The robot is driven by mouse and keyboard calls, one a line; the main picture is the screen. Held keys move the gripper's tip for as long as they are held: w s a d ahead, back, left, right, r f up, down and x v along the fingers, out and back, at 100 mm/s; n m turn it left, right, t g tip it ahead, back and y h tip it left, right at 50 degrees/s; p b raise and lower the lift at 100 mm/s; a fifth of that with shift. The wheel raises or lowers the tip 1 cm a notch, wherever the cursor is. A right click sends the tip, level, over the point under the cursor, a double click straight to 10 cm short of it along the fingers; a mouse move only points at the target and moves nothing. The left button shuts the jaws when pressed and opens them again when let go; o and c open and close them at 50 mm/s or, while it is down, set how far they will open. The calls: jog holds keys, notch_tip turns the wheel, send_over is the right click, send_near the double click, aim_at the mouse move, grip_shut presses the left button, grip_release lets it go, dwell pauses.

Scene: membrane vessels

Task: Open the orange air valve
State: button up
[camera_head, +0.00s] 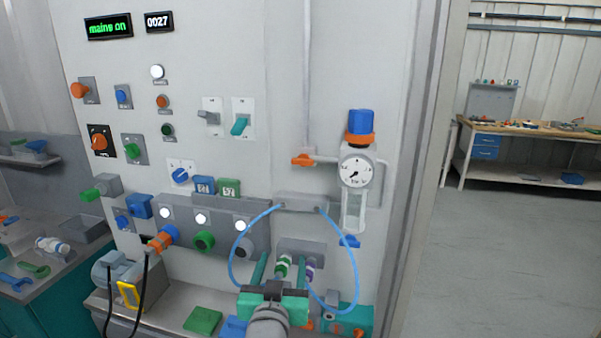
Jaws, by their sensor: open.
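The orange air valve (302,160) is on the grey panel, at the foot of a thin vertical pipe (307,75). Its short orange handle looks roughly level. A pipe runs right from it to the regulator with a round gauge (355,171), which has a blue knob (361,122) and an orange collar on top. The gauge's needle is too small to read surely. My gripper (282,264), with teal fingers, is open at the bottom centre, well below the valve and apart from it. It overlaps the lower fittings in the picture, and I cannot tell its distance from the panel.
Blue hoses (236,248) loop from a grey block on both sides of my gripper. Other knobs and switches fill the panel's left, including an orange selector (100,141). A display reads "mains on" (108,27). A workbench (530,135) stands far right, with open floor before it.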

notch_tip(320, 180, up, 12)
jog(key=h, duration=0.2)
jog(key=m+h, duration=0.1)
jog(key=m, duration=0.1)
send_near(301, 161)
jog(key=shift+t, duration=0.3)
jog(key=x, duration=0.9)
jog(key=shift+f, duration=0.25)
jog(key=c, duration=1.1)
